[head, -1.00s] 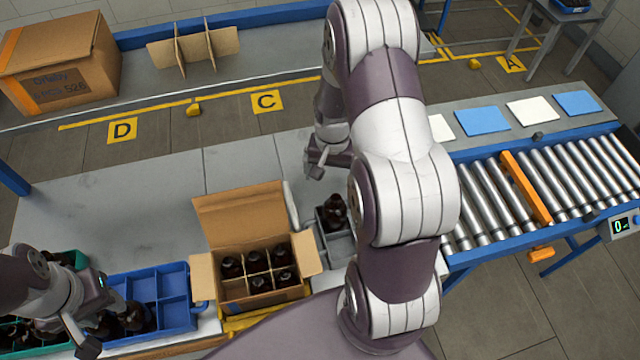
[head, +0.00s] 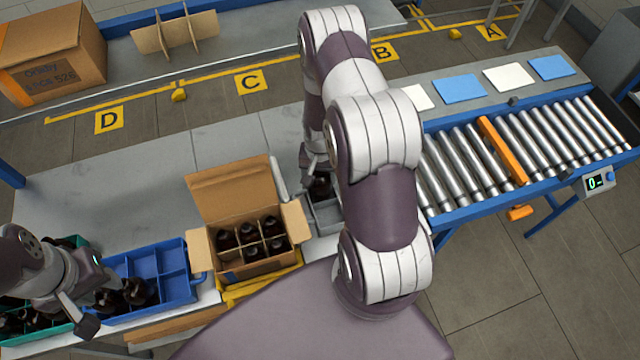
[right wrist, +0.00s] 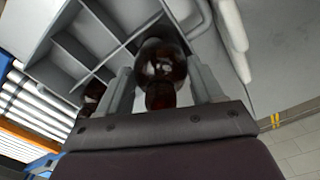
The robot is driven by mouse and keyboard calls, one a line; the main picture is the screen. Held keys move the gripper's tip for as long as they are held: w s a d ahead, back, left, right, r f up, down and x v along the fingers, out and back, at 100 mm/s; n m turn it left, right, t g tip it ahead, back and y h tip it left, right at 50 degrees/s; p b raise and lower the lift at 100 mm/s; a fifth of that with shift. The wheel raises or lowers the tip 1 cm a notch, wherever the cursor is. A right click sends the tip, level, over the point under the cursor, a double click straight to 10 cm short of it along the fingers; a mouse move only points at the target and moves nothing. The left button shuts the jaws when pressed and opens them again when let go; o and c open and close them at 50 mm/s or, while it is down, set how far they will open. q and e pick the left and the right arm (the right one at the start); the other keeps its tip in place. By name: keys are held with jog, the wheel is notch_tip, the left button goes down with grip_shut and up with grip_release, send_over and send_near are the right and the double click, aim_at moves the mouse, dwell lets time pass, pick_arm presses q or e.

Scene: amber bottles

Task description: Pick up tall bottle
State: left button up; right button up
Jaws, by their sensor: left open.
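A dark amber bottle (head: 319,187) stands in the grey divided crate (head: 326,222) in the head view, partly hidden by my right arm. In the right wrist view the bottle (right wrist: 160,65) is between the two fingers of my right gripper (right wrist: 160,84). The fingers straddle it, with a gap visible beside its narrow part. In the head view my right gripper (head: 314,163) is at the top of this bottle. My left gripper (head: 103,300) is open at the far left, over dark bottles (head: 136,292) in the blue crate. Whether any bottle is taller is unclear.
An open cardboard box (head: 234,190) with several bottles stands left of the grey crate. The blue crate (head: 172,259) and a green crate (head: 60,336) are further left. The roller conveyor (head: 460,165) is to the right. The table behind the crates is clear.

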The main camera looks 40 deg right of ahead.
jog(key=c, duration=0.3)
jog(key=shift+c, duration=0.2)
